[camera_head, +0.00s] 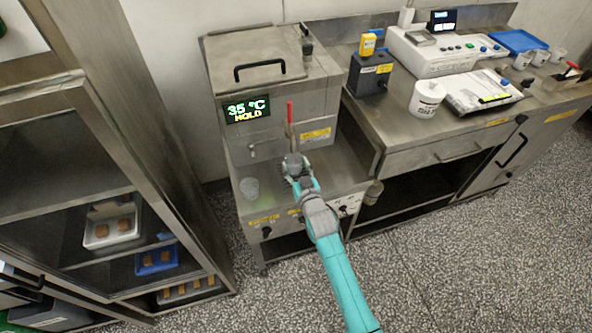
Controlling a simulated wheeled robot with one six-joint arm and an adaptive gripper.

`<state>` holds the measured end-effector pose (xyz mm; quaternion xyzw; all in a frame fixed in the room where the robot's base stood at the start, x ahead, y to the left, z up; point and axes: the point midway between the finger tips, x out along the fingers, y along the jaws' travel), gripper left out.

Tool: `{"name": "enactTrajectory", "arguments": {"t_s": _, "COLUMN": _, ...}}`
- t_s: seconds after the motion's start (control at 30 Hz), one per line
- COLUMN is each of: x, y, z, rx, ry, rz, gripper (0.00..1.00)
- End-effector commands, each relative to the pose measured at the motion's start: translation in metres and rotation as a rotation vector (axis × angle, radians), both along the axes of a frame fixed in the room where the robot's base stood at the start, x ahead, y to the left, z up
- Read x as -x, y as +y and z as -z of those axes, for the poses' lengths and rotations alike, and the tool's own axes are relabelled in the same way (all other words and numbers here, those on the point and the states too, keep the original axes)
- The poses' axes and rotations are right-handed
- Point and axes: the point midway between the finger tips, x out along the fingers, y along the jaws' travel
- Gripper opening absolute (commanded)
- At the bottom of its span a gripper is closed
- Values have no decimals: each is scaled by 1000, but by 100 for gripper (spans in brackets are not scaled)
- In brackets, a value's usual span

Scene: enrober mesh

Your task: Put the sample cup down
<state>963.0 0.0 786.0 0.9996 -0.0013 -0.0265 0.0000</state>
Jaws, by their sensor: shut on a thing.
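My gripper (292,165) is low over the steel shelf (325,176) in front of the heated tank. It is shut on a small pale thing, which its fingers largely hide; it seems to be the sample cup, but its outline is unclear. I cannot tell whether it touches the shelf. A translucent cup (250,188) stands upright on the shelf to the left of my gripper, apart from it.
The tank (262,83) reads 35 °C HOLD; a spout (252,152) and a red-topped upright handle (290,112) are at its front. A small container (373,192) is beside the shelf's right end. A white tub (427,99) stands on the right bench. A tray rack (62,101) stands left.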

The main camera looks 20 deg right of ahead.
Motion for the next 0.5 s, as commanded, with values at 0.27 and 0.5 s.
{"name": "enactTrajectory", "arguments": {"t_s": 0.27, "x": 0, "y": 0, "z": 20, "rx": 0, "ry": -2, "rz": 0, "gripper": 27}}
{"name": "enactTrajectory", "arguments": {"t_s": 0.5, "x": 0, "y": 0, "z": 21, "rx": 0, "ry": -1, "rz": 0, "gripper": 27}}
